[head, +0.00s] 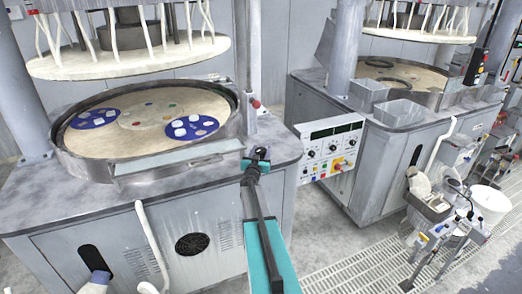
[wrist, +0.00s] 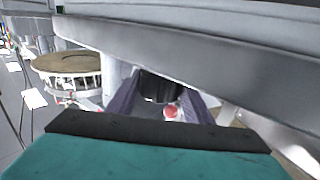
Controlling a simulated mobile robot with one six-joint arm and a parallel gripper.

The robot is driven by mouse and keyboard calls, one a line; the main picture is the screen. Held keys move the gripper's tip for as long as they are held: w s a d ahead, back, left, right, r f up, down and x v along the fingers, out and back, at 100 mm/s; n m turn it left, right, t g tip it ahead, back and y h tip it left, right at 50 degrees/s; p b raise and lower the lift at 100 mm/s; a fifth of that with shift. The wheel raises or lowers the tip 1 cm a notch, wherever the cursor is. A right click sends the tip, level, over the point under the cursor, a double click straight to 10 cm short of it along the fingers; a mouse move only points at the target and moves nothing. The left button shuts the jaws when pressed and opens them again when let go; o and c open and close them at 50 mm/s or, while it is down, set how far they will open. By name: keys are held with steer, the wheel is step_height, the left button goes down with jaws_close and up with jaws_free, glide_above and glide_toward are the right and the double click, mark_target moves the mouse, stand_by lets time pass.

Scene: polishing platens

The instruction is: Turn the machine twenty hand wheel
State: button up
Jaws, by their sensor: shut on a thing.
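My gripper (head: 260,154) is at the front right corner of the near polishing machine (head: 180,215). In the wrist view, my gripper (wrist: 160,92) has its two dark fingers on either side of a dark round part (wrist: 160,84), which looks like the hand wheel, and is shut on it. A red and white spot (wrist: 172,110) shows between the fingers, below this part. In the head view the wheel is hidden behind my gripper and wrist. No machine number is readable.
The near platen (head: 90,140) carries blue discs with pale pieces. A post with a red knob (head: 255,103) stands just behind my gripper. A control panel (head: 329,144) hangs to the right. A second machine (head: 385,165) and a white bucket (head: 490,203) stand further right.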

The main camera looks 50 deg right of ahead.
steer(key=shift+w+a+m+g+h+p, duration=0.1)
steer(key=shift+m+g+h+p, duration=0.2)
steer(key=shift+m+g+h, duration=0.45)
steer(key=shift+w+a+m+g+h+p, duration=0.1)
steer(key=shift+m+g+h+p, duration=0.35)
steer(key=shift+g, duration=0.6)
steer(key=shift+s+f+m+g, duration=0.1)
steer(key=shift+m+g, duration=0.3)
steer(key=shift+g, duration=0.2)
steer(key=shift+s+f+m+g, duration=0.1)
steer(key=shift+m+g, duration=0.3)
steer(key=shift+g, duration=0.2)
steer(key=shift+c, duration=0.2)
steer(key=shift+o, duration=0.2)
steer(key=o, duration=1)
steer(key=shift+a+r, duration=0.1)
steer(key=shift+o, duration=0.2)
steer(key=shift+s, duration=0.1)
steer(key=b+v, duration=0.5)
steer(key=v, duration=0.8)
steer(key=shift+a, duration=0.3)
